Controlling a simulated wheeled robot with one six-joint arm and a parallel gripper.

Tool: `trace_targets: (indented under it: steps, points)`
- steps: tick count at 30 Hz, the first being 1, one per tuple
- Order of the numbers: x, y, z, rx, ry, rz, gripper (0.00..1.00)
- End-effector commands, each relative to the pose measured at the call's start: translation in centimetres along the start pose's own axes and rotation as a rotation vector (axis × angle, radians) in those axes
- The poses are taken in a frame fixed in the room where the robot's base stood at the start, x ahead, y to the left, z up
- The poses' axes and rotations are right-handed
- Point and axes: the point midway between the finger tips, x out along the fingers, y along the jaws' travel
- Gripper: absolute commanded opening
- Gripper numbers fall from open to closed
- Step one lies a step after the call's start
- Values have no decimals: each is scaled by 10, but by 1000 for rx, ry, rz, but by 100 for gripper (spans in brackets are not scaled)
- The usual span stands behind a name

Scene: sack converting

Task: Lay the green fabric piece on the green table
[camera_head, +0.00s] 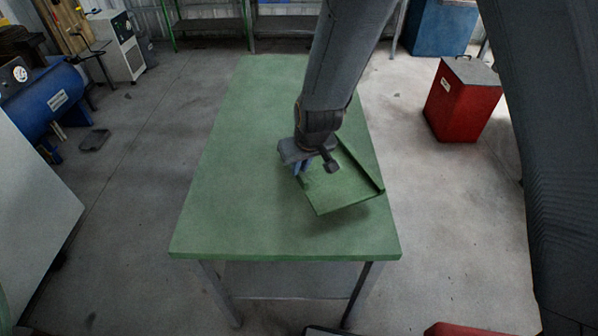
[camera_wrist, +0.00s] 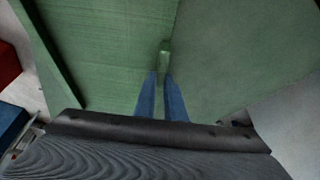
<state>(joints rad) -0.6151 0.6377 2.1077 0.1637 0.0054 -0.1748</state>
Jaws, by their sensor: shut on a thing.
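The green fabric piece (camera_head: 343,190) is a flat, stiff-looking panel with a raised strip along its right edge. My gripper (camera_head: 302,170) is shut on its left edge and holds it over the right side of the green table (camera_head: 225,190). A shadow under its near edge suggests it is a little above the top, tilted; contact elsewhere cannot be told. In the wrist view the two blue fingers (camera_wrist: 162,84) pinch a small part of the edge, the fabric (camera_wrist: 105,50) spreads to the left, and the table top (camera_wrist: 225,65) shows at right.
The rest of the table top is bare. A red bin (camera_head: 462,100) stands on the floor to the right. A blue tank (camera_head: 42,100) and a white cabinet (camera_head: 120,48) stand at left. Green-framed shelving (camera_head: 212,25) is at the back.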

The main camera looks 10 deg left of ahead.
Motion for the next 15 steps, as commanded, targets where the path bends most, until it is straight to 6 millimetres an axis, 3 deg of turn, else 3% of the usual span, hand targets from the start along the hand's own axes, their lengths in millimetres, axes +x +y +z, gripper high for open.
trace_targets:
  steps: [1,15]
  points:
    - [11,1,4,1,0,1,0]
    - [50,-2,20,-2,-1,-1,0]
